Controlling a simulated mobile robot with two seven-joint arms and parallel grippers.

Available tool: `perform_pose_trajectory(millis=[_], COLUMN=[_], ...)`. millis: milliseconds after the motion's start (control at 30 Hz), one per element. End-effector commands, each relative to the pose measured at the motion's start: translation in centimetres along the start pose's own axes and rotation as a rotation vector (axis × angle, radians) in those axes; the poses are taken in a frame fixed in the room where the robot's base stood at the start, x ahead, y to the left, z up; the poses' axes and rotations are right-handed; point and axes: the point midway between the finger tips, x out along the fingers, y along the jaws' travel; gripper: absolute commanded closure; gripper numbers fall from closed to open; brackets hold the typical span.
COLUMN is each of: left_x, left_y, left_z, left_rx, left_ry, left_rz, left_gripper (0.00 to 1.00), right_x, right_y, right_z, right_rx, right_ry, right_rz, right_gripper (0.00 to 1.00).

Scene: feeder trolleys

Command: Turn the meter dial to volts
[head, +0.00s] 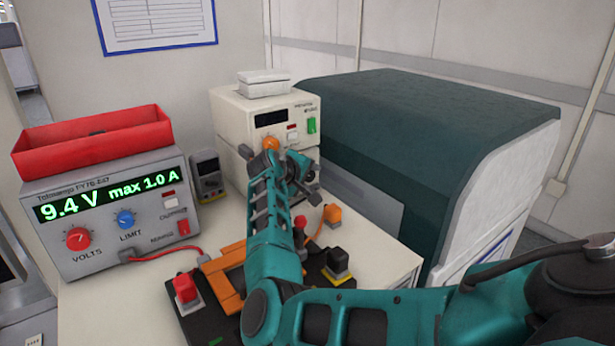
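A small dark handheld meter (208,176) leans upright between the power supply and the cream instrument. Its grey screen is at the top; its dial is too small to read. My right arm comes in from the lower right and bends up toward the cream instrument. My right gripper (303,170) is in front of that instrument's lower front, to the right of the meter and apart from it. The arm's links partly hide the fingers, so I cannot tell whether they are open. My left gripper is not in view.
The power supply (110,243) reads 9.4 V and carries a red bin (92,147). The cream instrument (232,120) has an orange knob (271,143). A black fixture with an orange frame (222,283) and colored terminals lies in front. A large green-topped machine (430,120) stands at right.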

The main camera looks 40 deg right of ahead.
Motion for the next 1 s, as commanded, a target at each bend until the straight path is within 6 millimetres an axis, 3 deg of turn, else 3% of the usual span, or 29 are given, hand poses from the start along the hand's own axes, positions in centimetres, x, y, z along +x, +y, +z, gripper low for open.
perform_pose_trajectory(millis=[433, 667, 1000], left_x=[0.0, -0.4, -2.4], left_y=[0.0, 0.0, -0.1], left_z=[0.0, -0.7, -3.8], left_rx=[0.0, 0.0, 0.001], left_ry=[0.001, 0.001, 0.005], left_rz=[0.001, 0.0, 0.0], left_gripper=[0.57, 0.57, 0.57], right_x=[0.0, -0.1, -0.2], right_y=[0.0, 0.3, 0.9], right_z=[0.0, 0.0, -0.1], right_rx=[0.0, 0.008, 0.081], right_ry=[0.0, -0.001, -0.001], right_rz=[0.0, -0.019, -0.192], right_gripper=[0.95, 0.95, 0.95])
